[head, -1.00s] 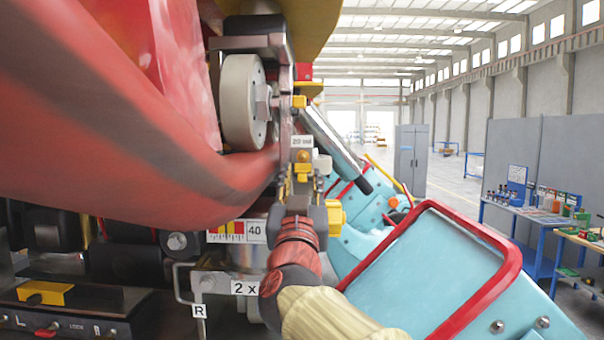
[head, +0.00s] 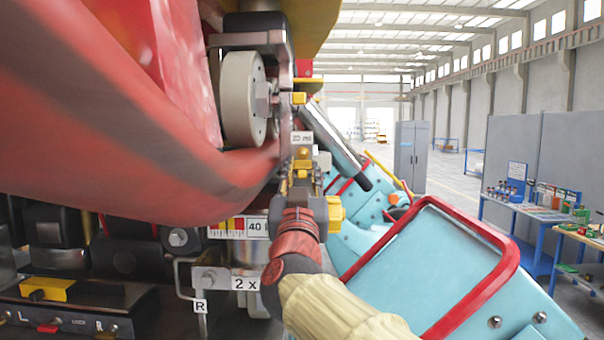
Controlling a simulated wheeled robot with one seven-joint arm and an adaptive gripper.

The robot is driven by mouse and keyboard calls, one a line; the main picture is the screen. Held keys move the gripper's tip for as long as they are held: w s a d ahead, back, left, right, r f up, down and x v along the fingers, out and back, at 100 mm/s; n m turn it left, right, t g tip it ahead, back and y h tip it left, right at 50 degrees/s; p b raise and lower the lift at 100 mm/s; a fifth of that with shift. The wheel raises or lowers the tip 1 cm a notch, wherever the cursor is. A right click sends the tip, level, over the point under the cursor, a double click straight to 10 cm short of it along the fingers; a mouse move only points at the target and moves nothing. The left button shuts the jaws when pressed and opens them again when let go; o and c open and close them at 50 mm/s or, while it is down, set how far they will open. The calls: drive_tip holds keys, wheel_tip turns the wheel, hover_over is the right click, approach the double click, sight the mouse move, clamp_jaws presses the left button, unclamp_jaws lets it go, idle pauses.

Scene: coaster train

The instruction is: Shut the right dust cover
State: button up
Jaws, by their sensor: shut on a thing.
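My gripper (head: 302,178) is at the centre of the head view, beside the train's underside and wheel. It is shut on a small yellow piece with a grey tag (head: 302,137) that reads about "20 mil" and stands up just beyond the fingers. The fingers are partly hidden by my wrist. I cannot make out the right dust cover for certain. A bracket with a label "R" (head: 200,307) is at the lower left. The dark box (head: 85,312) beside it has markings "L" and "R", a yellow block (head: 45,289) and a red tab (head: 47,327).
The red train body (head: 110,120) and a pale wheel (head: 243,98) crowd the left and top. A grey cylinder (head: 333,142) slants close to the right of my gripper. A light-blue car with a red bar (head: 430,265) fills the lower right. Workbenches (head: 530,210) stand farther off.

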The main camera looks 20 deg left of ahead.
sight(303, 162)
drive_tip(key=shift+r+p, duration=0.15)
drive_tip(key=shift+p, duration=0.75)
drive_tip(key=r+g+p, duration=0.1)
drive_tip(key=p, duration=0.4)
drive_tip(key=shift+s+g+p, duration=0.1)
drive_tip(key=shift+g+p, duration=0.2)
drive_tip(key=shift+g, duration=0.1)
drive_tip(key=g+p, duration=0.1)
drive_tip(key=p, duration=0.4)
drive_tip(key=shift+r+g+p, duration=0.15)
drive_tip(key=shift+g+p, duration=0.15)
drive_tip(key=shift+p, duration=0.1)
drive_tip(key=shift+r+g+h+p, duration=0.1)
drive_tip(key=shift+g+h+p, duration=0.35)
drive_tip(key=shift+p, duration=0.8)
drive_tip(key=shift+r+g+p, duration=0.15)
drive_tip(key=shift+g+p, duration=0.35)
drive_tip(key=shift+g, duration=0.55)
drive_tip(key=shift+r+g+h, duration=0.3)
drive_tip(key=shift+g+h, duration=0.05)
drive_tip(key=shift+g, duration=0.65)
drive_tip(key=shift+r+g, duration=0.15)
drive_tip(key=shift+g, duration=0.25)
drive_tip(key=o, duration=0.8)
